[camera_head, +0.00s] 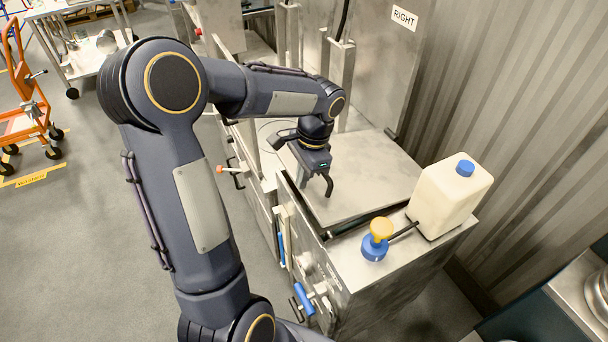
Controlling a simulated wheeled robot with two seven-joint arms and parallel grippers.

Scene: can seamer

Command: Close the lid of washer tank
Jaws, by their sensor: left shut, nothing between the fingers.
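The washer tank is the metal machine (345,285) in the middle right of the head view. Its lid (375,180), a broad flat metal plate, lies nearly level over the tank top. A dark gap shows along the lid's near edge, so I cannot tell if it is fully seated. My left gripper (317,188) is shut and empty, pointing down over the left part of the lid. Whether its tips touch the lid is unclear. My right gripper is out of view.
An upright panel labelled RIGHT (400,60) stands behind. An orange trolley (28,110) is far left.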

